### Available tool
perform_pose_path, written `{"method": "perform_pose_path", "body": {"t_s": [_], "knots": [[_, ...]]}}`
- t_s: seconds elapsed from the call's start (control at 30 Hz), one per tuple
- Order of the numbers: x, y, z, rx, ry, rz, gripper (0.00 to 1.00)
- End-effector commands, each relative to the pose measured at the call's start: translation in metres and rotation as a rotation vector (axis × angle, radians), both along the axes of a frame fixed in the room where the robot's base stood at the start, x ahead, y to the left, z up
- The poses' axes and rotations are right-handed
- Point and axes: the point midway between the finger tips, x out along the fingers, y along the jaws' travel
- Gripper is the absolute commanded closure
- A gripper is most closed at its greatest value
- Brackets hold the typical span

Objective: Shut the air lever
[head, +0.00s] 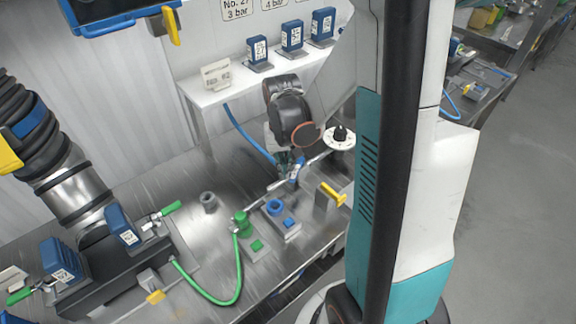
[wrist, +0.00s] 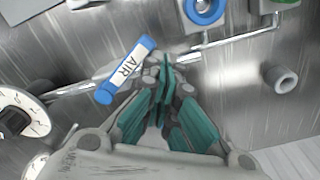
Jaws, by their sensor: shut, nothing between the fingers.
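The air lever (wrist: 127,66) is a blue bar with a white AIR label in the wrist view. It lies slanted across a thin metal pipe (wrist: 237,43). My gripper (wrist: 163,72) has green fingers, closed together and empty, just beside the lever on its right. I cannot tell whether they touch it. In the head view my gripper (head: 285,156) reaches down to the pipe from above, and the arm's end hides much of the lever there.
A round white dial (head: 340,138) stands at the right end of the pipe. A blue ring fitting (head: 275,207), a green fitting (head: 243,222) and a yellow handle (head: 333,193) are nearby. A grey cup-like piece (head: 209,201) stands on the metal bench. Blue boxes line the shelf (head: 215,96) behind.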

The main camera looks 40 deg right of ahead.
Motion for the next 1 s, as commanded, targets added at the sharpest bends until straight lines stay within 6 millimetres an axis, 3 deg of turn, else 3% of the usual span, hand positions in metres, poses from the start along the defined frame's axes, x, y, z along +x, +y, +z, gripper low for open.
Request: {"method": "perform_pose_path", "body": {"t_s": [0.33,0.77,1.0], "knots": [[-0.020,-0.007,0.000,0.000,0.001,-0.002,1.00],[-0.023,-0.008,-0.001,0.001,0.000,0.000,1.00],[-0.036,-0.018,0.000,0.000,0.001,-0.002,1.00]]}}
